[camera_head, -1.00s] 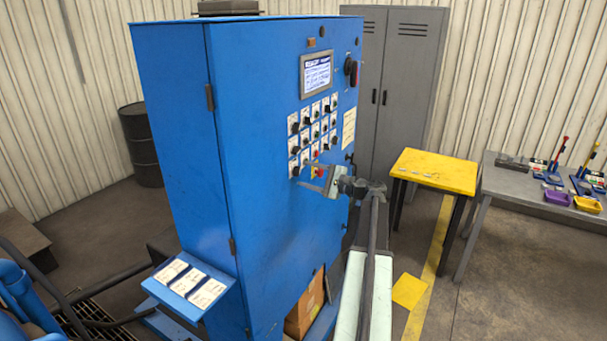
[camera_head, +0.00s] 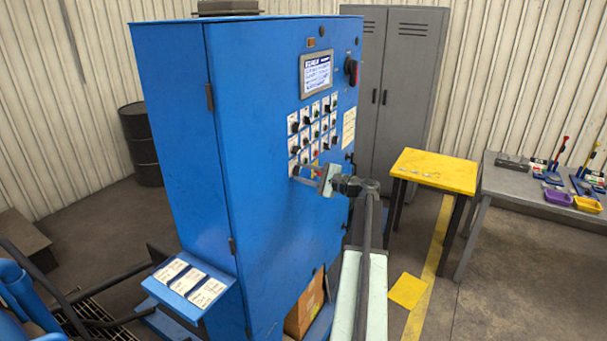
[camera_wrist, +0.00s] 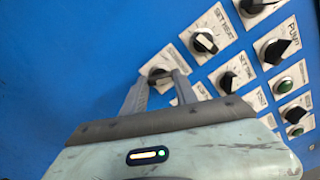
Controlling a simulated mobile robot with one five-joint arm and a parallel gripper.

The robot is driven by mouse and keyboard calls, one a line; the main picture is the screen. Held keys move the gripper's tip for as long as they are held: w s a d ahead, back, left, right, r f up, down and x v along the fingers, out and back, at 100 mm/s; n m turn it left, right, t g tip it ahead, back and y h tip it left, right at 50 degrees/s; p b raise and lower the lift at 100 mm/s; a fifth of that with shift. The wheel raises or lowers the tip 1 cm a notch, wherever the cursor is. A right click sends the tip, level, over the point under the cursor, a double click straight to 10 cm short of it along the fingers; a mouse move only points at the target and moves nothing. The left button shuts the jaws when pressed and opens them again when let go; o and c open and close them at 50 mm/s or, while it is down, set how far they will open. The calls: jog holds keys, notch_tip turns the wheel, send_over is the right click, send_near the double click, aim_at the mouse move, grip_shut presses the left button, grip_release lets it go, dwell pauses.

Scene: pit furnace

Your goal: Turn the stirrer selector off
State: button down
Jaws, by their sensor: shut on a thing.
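The blue control cabinet (camera_head: 285,235) carries a panel of several black selector knobs and push buttons with white label plates. My gripper (camera_head: 303,170) is at the bottom-left corner of that panel. In the wrist view, the two fingers of my gripper (camera_wrist: 160,88) are shut on a black selector knob (camera_wrist: 158,74), one finger on each side. Its label plate is partly covered by the fingers and too blurred to read, so I cannot confirm that it is the stirrer selector. The pointer direction of the held knob is unclear.
A SET HEAT knob (camera_wrist: 205,43) and another knob (camera_wrist: 228,82) sit close to the fingers. The cabinet has a screen (camera_head: 316,72) and a red-black switch (camera_head: 352,71). A yellow table (camera_head: 435,170) stands to the right. A label shelf (camera_head: 190,285) juts out at lower left.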

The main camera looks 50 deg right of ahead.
jog(key=shift+n, duration=5.8)
jog(key=c, duration=1)
grip_release()
jog(key=shift+o, duration=0.2)
jog(key=shift+s, duration=0.1)
jog(key=v, duration=0.7)
jog(key=shift+s, duration=0.3)
